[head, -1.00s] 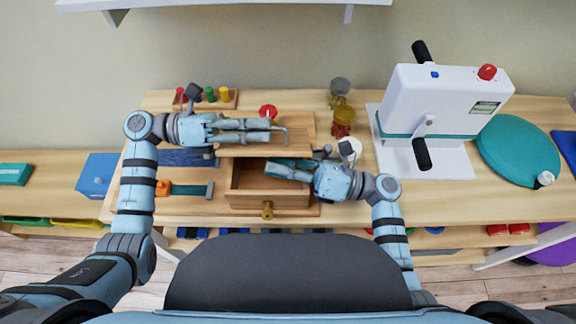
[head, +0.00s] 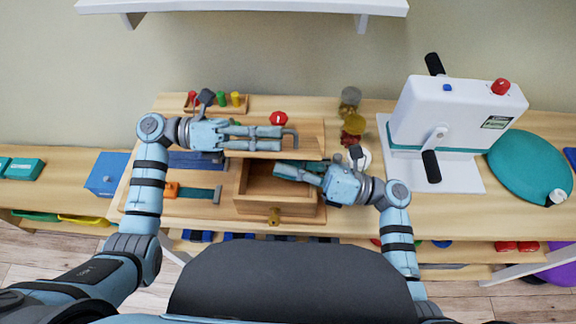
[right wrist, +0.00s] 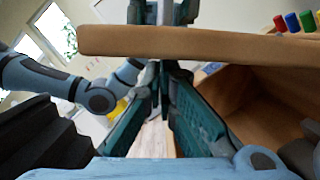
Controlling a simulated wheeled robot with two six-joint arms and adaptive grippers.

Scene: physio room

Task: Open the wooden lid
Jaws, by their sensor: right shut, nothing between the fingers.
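The wooden box (head: 290,209) stands on the table, its inside partly visible. Its wooden lid (head: 311,136) is raised at the back of the box. A brass-coloured knob (head: 274,217) is on the box's front. My left gripper (head: 280,138) lies across the lid in the head view; I cannot tell whether its fingers are apart. My right gripper (head: 280,168) is shut and empty, over the box opening by the lid's front edge. In the right wrist view, the lid (right wrist: 200,45) crosses above my right fingers (right wrist: 164,75), with the box's inside (right wrist: 270,100) to the right.
A peg rack (head: 240,106) stands behind, left of a red knob (head: 279,118). Small weights (head: 352,126) stand right of the box. A white crank machine (head: 455,115) and a teal disc (head: 530,165) are farther right. A strap (head: 195,193) lies left.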

